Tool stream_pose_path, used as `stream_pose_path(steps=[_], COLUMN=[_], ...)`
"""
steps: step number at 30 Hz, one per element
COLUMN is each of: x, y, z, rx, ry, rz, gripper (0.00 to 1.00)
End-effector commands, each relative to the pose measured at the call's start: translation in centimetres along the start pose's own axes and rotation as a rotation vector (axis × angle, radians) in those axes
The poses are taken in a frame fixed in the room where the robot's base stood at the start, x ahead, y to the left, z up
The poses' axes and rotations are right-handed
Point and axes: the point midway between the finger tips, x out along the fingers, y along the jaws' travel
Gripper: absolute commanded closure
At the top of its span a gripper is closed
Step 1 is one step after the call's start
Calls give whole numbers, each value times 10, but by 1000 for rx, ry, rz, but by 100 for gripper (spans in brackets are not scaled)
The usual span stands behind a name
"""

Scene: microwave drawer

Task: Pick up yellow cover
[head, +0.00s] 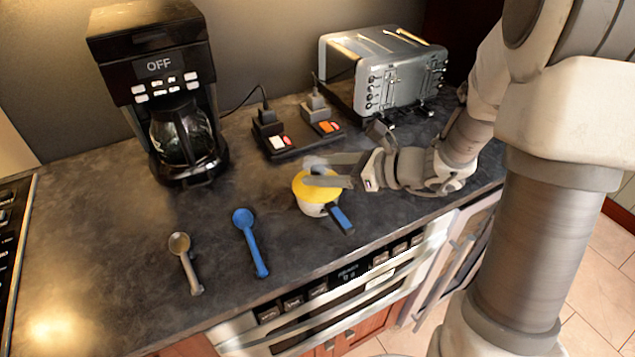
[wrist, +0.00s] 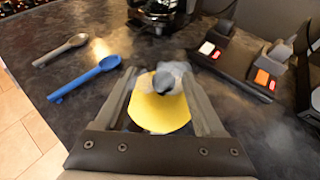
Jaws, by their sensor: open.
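The yellow cover (head: 322,188) sits on a small white pot (head: 312,208) with a blue handle (head: 341,219), on the dark counter. The cover has a grey knob on top, which shows in the wrist view between my fingers. My gripper (head: 312,173) reaches in from the right, with its fingers at the height of the cover's top. In the wrist view the yellow cover (wrist: 160,112) lies between the two open fingers of my gripper (wrist: 170,85). I cannot tell whether either finger touches the knob. The fingers hide part of the cover in the head view.
A blue spoon (head: 250,241) and a grey spoon (head: 185,262) lie to the left. A coffee maker (head: 160,95), a power strip (head: 290,140) with plugs and a toaster (head: 400,75) stand behind. The counter's front edge is near the pot.

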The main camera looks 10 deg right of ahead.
Motion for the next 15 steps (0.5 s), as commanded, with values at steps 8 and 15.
stream_pose_path(steps=[8,15], x=[35,52], y=[-5,-5], z=[-11,-9], rx=[1,0], ry=[0,0], rz=[3,0], gripper=[29,29])
